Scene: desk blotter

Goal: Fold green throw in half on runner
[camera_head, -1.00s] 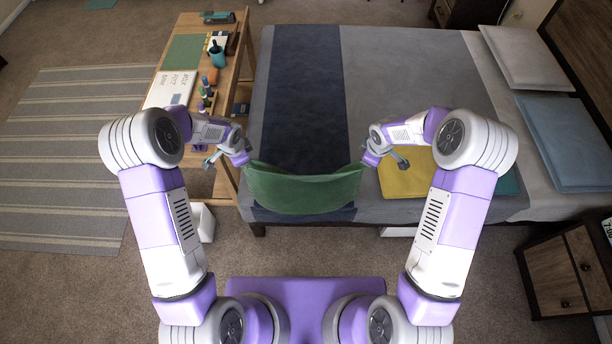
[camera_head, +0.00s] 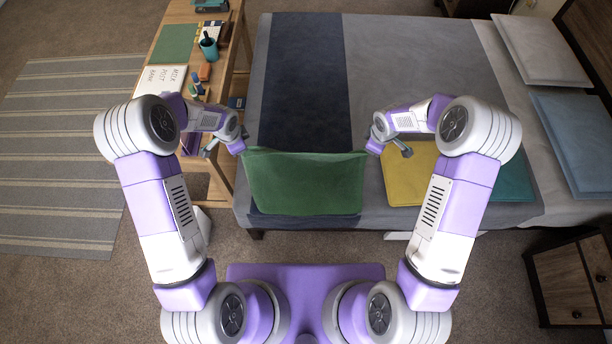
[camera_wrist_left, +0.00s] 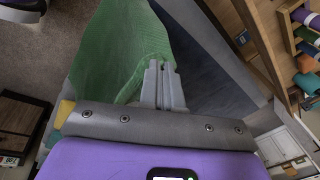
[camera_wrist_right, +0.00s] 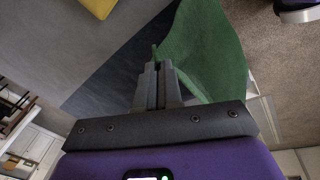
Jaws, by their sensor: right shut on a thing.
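The green throw (camera_head: 305,184) hangs between my two grippers, above the near end of the dark blue runner (camera_head: 305,90) on the bed. Its top edge is stretched between the two jaws and the cloth falls toward the bed's near edge. My left gripper (camera_head: 242,150) is shut on its top left corner; the left wrist view shows the throw (camera_wrist_left: 118,50) at the closed fingers (camera_wrist_left: 160,72). My right gripper (camera_head: 369,150) is shut on its top right corner; the right wrist view shows the throw (camera_wrist_right: 205,50) beside the closed fingers (camera_wrist_right: 157,70).
A yellow folded cloth (camera_head: 408,180) and a teal one (camera_head: 512,182) lie on the bed to the right. A wooden desk (camera_head: 232,75) with a cup (camera_head: 209,48) and small items stands at the left. The runner beyond the throw is clear.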

